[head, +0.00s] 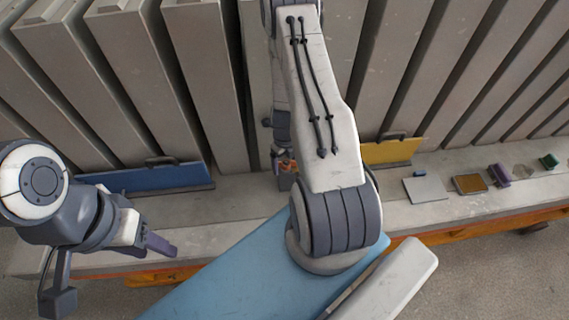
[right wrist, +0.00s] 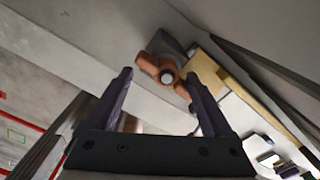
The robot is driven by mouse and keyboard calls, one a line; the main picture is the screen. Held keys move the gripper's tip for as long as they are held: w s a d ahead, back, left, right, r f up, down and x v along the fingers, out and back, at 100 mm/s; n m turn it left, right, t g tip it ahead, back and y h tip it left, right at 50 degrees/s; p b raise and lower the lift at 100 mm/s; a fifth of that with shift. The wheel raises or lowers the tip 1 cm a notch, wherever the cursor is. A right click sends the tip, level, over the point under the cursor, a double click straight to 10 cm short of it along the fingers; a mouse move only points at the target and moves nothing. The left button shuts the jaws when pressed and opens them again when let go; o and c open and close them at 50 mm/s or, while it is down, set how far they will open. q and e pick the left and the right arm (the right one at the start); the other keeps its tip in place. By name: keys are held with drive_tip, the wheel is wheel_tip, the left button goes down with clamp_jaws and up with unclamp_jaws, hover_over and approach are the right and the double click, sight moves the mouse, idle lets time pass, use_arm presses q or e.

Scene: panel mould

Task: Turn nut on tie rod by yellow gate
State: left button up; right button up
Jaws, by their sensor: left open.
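An orange winged nut (right wrist: 148,65) with a pale round rod end at its centre shows in the right wrist view, against a dark grey piece. The yellow gate (head: 392,152) stands at the panel feet, right of my right arm; its yellow edge (right wrist: 215,68) is just right of the nut in the right wrist view. My right gripper (right wrist: 160,82) is open, its two purple fingers apart, with the nut seen between the tips; I cannot tell whether they touch it. In the head view my right arm largely hides this spot. My left gripper (head: 160,246) is open and empty at the left.
A blue gate (head: 155,178) stands left. On the ledge at right lie a grey plate (head: 425,188), a brownish block (head: 469,184), a purple item (head: 499,175) and a green item (head: 549,160). Tall grey panels (head: 205,80) line the back.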

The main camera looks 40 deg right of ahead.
sight(287, 163)
drive_tip(key=m, duration=0.9)
drive_tip(key=shift+s+d+r, duration=0.15)
drive_tip(key=shift+s+d, duration=0.05)
drive_tip(key=shift+s, duration=0.1)
drive_tip(key=shift+w+d+r+n+p, duration=0.15)
drive_tip(key=shift+r+n+p, duration=0.25)
drive_tip(key=shift+r+p, duration=0.35)
drive_tip(key=shift+w+n, duration=0.15)
drive_tip(key=shift+n, duration=0.15)
drive_tip(key=shift+r+n, duration=0.5)
drive_tip(key=shift+r, duration=0.15)
drive_tip(key=shift+d+r+n, duration=0.1)
drive_tip(key=shift+r+n, duration=0.4)
drive_tip(key=shift+r, duration=0.15)
drive_tip(key=n+b, duration=0.1)
drive_tip(key=b, duration=0.1)
drive_tip(key=r+b, duration=0.1)
drive_tip(key=b, duration=0.1)
drive_tip(key=shift+a+r+n, duration=0.25)
drive_tip(key=shift+r+n, duration=0.05)
drive_tip(key=shift+n, duration=0.1)
drive_tip(key=r+n+b, duration=0.1)
drive_tip(key=r+n, duration=0.1)
drive_tip(key=r+n+b, duration=0.1)
drive_tip(key=r+n, duration=0.1)
drive_tip(key=shift+w+a+r+b, duration=0.15)
drive_tip(key=shift+a+r+b, duration=0.05)
drive_tip(key=shift+r+b, duration=0.15)
